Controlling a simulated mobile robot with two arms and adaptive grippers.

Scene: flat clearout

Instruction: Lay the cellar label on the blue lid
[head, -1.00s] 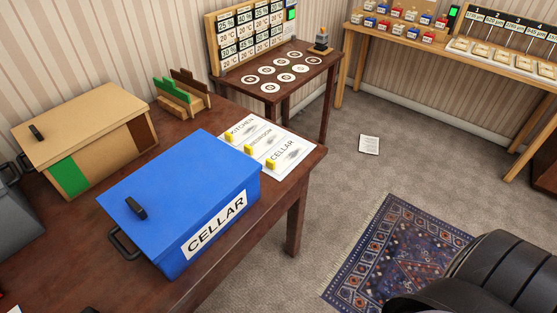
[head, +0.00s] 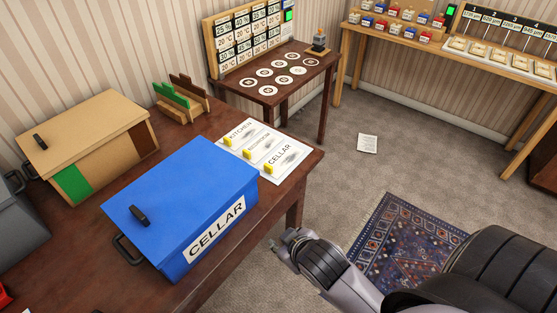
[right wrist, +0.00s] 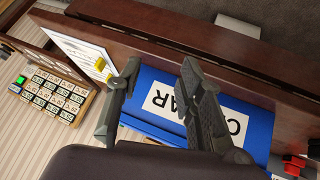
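The cellar label (head: 281,155), with a yellow tab, lies on a white sheet at the table's right end, beside the kitchen label (head: 238,132) and a middle label (head: 259,144). The blue lid (head: 175,185) is shut on the blue box, whose front (head: 218,229) reads CELLAR. The lid has a dark handle and is bare otherwise. My right gripper (head: 284,242) is off the table's front edge, apart from the label. In the right wrist view its fingers (right wrist: 158,78) are spread and empty, with the blue box behind them. My left gripper is not in view.
A cardboard-coloured box (head: 85,140) and a grey box (head: 18,230) stand left of the blue one. A green and brown rack (head: 182,100) is behind. A side table (head: 275,75) with round discs stands beyond. Carpet is free on the right.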

